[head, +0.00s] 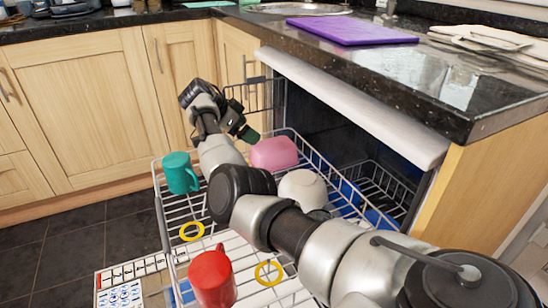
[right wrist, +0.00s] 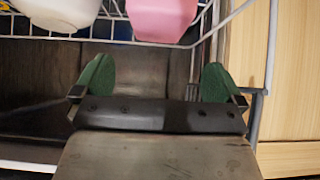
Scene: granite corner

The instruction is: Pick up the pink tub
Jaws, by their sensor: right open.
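The pink tub (head: 274,153) sits in the dishwasher's pulled-out upper rack, toward the back, and looks bottom-up. In the right wrist view the tub (right wrist: 162,18) is cut off by the top edge. My right gripper (head: 245,131) is just left of and above the tub in the head view. In the wrist view the right gripper (right wrist: 158,75) has its green fingertips spread wide, with nothing between them. The tub lies beyond the fingertips, apart from them. My left gripper does not show.
The rack (head: 158,200) also holds a teal mug (head: 181,173), a red mug (head: 211,279), a white bowl (head: 302,188) and yellow rings (head: 191,231). The counter edge (head: 470,128) and white dishwasher top (head: 350,105) overhang at right. A purple board (head: 350,30) lies on the counter.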

